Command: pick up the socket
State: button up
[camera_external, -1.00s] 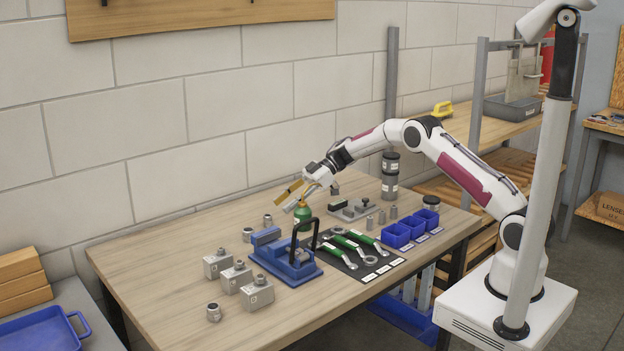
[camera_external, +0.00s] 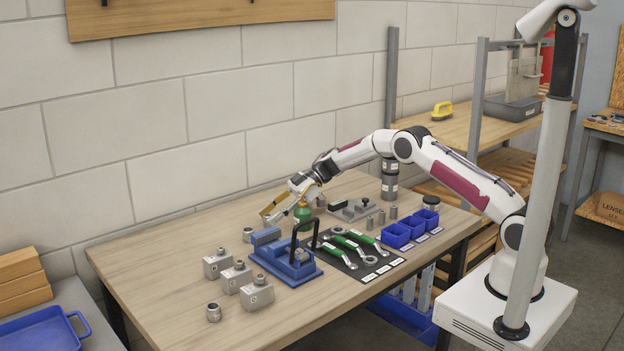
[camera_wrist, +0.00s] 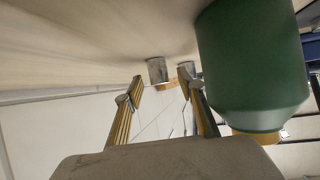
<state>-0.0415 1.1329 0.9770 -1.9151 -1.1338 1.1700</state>
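My gripper (camera_external: 272,214) is low over the far left part of the table, fingers pointing left and down. In the wrist view my gripper (camera_wrist: 163,82) is open, its two yellow-brown fingers apart with nothing held. A grey metal cylinder (camera_wrist: 157,69), possibly the socket, shows beyond and between the fingertips. A second grey piece (camera_wrist: 185,68) shows by the right fingertip and is partly hidden. Another grey fitting (camera_external: 213,312) is at the front left. Several small grey cylinders (camera_external: 381,216) stand further right.
A green bottle (camera_external: 303,214) stands very close to my gripper and fills the right of the wrist view (camera_wrist: 252,60). A blue fixture (camera_external: 290,264), grey blocks (camera_external: 256,294), wrenches (camera_external: 345,250) and blue bins (camera_external: 397,236) are nearby. The front left tabletop (camera_external: 160,275) is clear.

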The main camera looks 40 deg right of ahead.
dwell(0.3)
grip_shut()
jog(key=shift+r, duration=0.1)
notch_tip(320, 180, up, 10)
dwell(0.8)
dwell(0.4)
